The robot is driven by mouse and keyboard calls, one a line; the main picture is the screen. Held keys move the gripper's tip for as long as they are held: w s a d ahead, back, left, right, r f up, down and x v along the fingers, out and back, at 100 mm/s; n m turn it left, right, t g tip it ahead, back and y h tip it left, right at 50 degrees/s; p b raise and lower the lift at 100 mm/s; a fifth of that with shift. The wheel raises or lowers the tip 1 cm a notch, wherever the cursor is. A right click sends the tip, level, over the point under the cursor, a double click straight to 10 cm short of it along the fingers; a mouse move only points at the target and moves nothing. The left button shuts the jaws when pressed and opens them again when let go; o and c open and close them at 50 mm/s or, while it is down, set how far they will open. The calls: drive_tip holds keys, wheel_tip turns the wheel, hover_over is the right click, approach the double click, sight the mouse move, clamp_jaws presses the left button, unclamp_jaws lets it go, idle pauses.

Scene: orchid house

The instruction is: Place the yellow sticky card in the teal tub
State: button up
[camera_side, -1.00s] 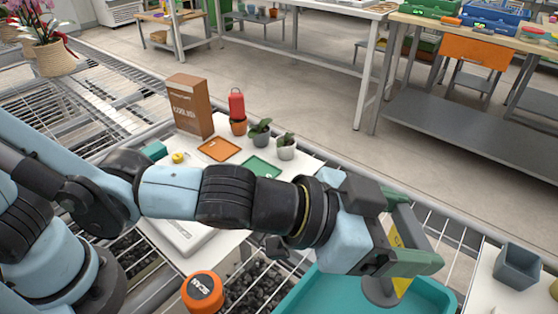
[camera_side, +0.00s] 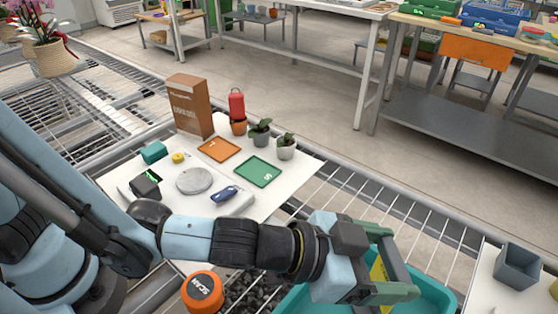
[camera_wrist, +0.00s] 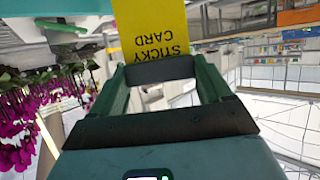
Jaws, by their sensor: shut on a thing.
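The yellow sticky card (camera_side: 378,271) is held between the fingers of my gripper (camera_side: 396,282). In the wrist view the card (camera_wrist: 150,28) sticks out past the fingers of my gripper (camera_wrist: 160,72), with "STICKY CARD" printed on it. The teal tub (camera_side: 433,291) is at the bottom of the side view. My gripper and the card overlap the tub's area in that view. The gripper and arm hide much of the tub, and the card's lower part is hidden too. I cannot tell the card's height relative to the rim.
An orange round scanner (camera_side: 203,291) stands left of the tub. A grey square pot (camera_side: 518,266) is on a white surface at right. The white bench behind holds an orange tray (camera_side: 219,149), a green tray (camera_side: 258,172), a brown box (camera_side: 190,107) and small potted plants (camera_side: 286,148).

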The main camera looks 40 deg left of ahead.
drive_tip(key=o, duration=1.4)
drive_tip(key=shift+f, duration=0.1)
drive_tip(key=shift+c, duration=0.2)
drive_tip(key=shift+s+a+r, duration=0.1)
drive_tip(key=shift+r, duration=0.1)
drive_tip(key=shift+v, duration=5.75)
drive_tip(key=w+a+f+n+y, duration=0.2)
drive_tip(key=w+a+n+y, duration=0.35)
drive_tip(key=a, duration=0.75)
drive_tip(key=w+a+n+g+y, duration=0.1)
drive_tip(key=a+n+g+y, duration=0.1)
drive_tip(key=a, duration=1.4)
drive_tip(key=shift+w+a+f+n+g+y, duration=0.3)
drive_tip(key=shift+n+y, duration=0.45)
drive_tip(key=shift+y, duration=0.3)
